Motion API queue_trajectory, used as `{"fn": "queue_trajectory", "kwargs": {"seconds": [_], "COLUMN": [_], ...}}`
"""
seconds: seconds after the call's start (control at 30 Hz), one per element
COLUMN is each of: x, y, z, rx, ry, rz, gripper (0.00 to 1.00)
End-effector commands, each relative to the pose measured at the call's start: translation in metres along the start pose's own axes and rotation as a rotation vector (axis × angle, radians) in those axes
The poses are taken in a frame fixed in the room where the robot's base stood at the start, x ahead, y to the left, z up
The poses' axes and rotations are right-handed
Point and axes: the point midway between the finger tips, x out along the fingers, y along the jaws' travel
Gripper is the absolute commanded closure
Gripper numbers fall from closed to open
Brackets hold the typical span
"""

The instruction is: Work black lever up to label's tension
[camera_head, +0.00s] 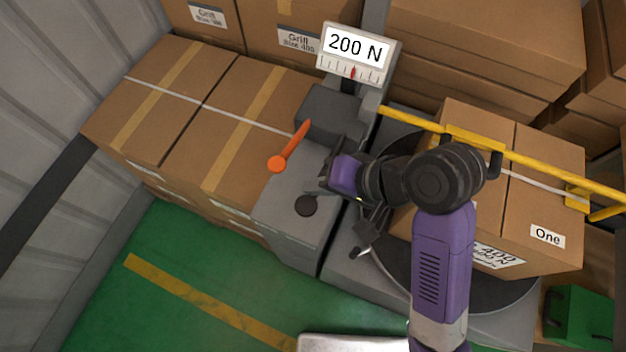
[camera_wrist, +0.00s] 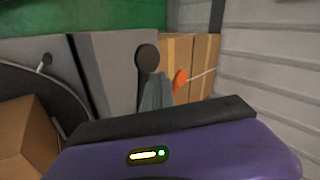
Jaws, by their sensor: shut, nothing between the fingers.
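The black lever (camera_head: 306,205) shows as a round dark knob on the grey machine's front in the head view. In the wrist view the black lever (camera_wrist: 147,58) stands upright with a round top. My gripper (camera_head: 324,180) is shut and empty, just beyond and right of the knob in the head view. In the wrist view my gripper (camera_wrist: 157,92) overlaps the lever's lower part; contact cannot be told. The display (camera_head: 353,47) reads 200 N, with a red needle near mid-scale. The box's label (camera_head: 497,256) is partly hidden by my arm; "400" and an "N" show.
An orange lever (camera_head: 290,147) stands on the machine (camera_head: 275,215), close to my gripper. A yellow bar (camera_head: 540,157) crosses above the strapped box (camera_head: 550,205) on the dark turntable (camera_head: 500,297). Strapped boxes (camera_head: 205,115) stand left. Green floor (camera_head: 175,260) is open at lower left.

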Motion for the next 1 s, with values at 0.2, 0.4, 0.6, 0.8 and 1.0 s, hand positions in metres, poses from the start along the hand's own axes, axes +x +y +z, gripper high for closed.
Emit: {"fn": "queue_trajectory", "kwargs": {"seconds": [0.2, 0.4, 0.6, 0.8, 1.0], "x": [0.0027, 0.0043, 0.0058, 0.0074, 0.0090], "y": [0.0014, 0.0024, 0.0035, 0.0047, 0.0058], "z": [0.0029, 0.0041, 0.0055, 0.0069, 0.0084], "rx": [0.000, 0.000, -0.001, -0.001, -0.001], "ry": [-0.005, -0.005, -0.006, -0.007, -0.008], "rz": [0.000, 0.000, 0.000, 0.000, 0.001], "gripper": [1.00, 1.00, 1.00, 1.00, 1.00]}}
